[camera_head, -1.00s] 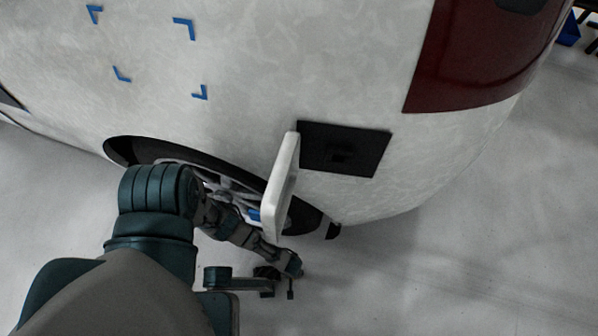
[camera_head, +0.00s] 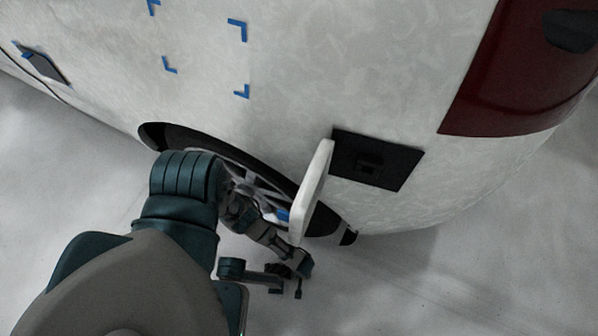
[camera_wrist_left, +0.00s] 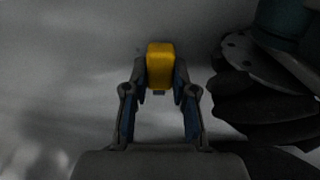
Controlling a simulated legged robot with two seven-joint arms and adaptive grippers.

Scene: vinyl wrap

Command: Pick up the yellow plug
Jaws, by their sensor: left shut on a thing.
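The yellow plug (camera_wrist_left: 160,62) is a small block with rounded corners at the top middle of the left wrist view. My left gripper (camera_wrist_left: 160,82) is shut on it, with one finger on each side and the plug standing out past the fingertips. I cannot make out the plug in the head view. My right gripper is not in view.
A white car body (camera_head: 300,70) fills the upper head view, with blue corner marks (camera_head: 238,28), a dark square recess (camera_head: 378,160) beside the flap and a dark red tail light (camera_head: 510,80). The wheel (camera_head: 262,182) is close to my arm. Grey floor is clear at lower right.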

